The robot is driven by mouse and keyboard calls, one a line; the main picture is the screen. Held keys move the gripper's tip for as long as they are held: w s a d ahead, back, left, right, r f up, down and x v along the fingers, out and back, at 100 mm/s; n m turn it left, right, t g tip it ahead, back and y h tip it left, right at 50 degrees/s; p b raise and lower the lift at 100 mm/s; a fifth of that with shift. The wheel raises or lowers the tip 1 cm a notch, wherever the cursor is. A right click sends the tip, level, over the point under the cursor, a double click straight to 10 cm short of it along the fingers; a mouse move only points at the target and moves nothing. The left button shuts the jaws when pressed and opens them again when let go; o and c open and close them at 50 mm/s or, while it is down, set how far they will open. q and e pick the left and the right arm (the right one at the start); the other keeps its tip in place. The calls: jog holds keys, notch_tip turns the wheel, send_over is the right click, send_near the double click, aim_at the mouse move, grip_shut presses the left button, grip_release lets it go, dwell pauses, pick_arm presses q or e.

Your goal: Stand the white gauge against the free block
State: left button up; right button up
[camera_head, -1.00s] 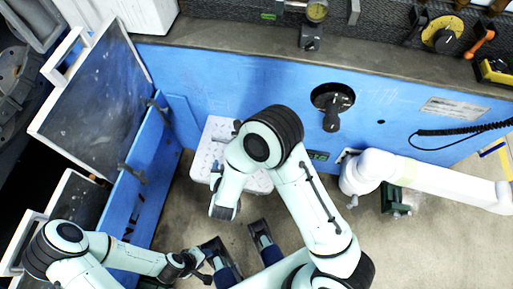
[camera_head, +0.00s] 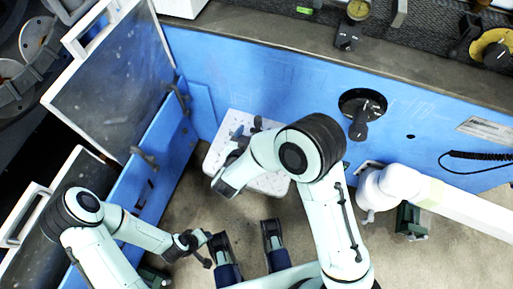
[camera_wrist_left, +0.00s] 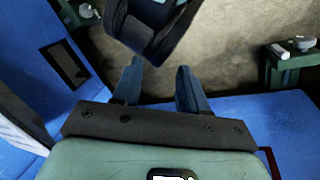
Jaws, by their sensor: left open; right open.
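A dial gauge (camera_head: 358,9) with a pale face sits on the machine ledge at the top of the head view. A small dark block (camera_head: 348,36) stands just below it, and an upright metal piece (camera_head: 399,13) is to its right. I cannot tell which are the white gauge and the free block. My left gripper (camera_head: 204,249) is open low at the left, far from the gauge. In the left wrist view its fingers (camera_wrist_left: 158,85) are apart, with nothing between them.
A blue machine front (camera_head: 300,75) with a black handwheel (camera_head: 361,108) lies below the ledge. The white step (camera_head: 275,185) stands on the floor. A blue panel (camera_head: 150,165) with handles bounds the left.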

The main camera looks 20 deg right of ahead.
jog(key=x, duration=0.2)
jog(key=b+x, duration=0.1)
jog(key=x, duration=0.1)
jog(key=shift+s+d, duration=0.2)
jog(key=shift+d, duration=0.1)
jog(key=shift+w+d, duration=0.15)
jog(key=shift+w, duration=0.2)
grip_shut()
pick_arm(q)
jog(key=shift+w+a+f+t, duration=0.25)
jog(key=shift+w+f, duration=0.15)
jog(key=shift+w, duration=0.15)
jog(key=shift+w+a+f+t, duration=0.15)
jog(key=shift+w+a+f, duration=0.1)
jog(key=shift+w+f, duration=0.2)
pick_arm(e)
jog(key=shift+r, duration=0.15)
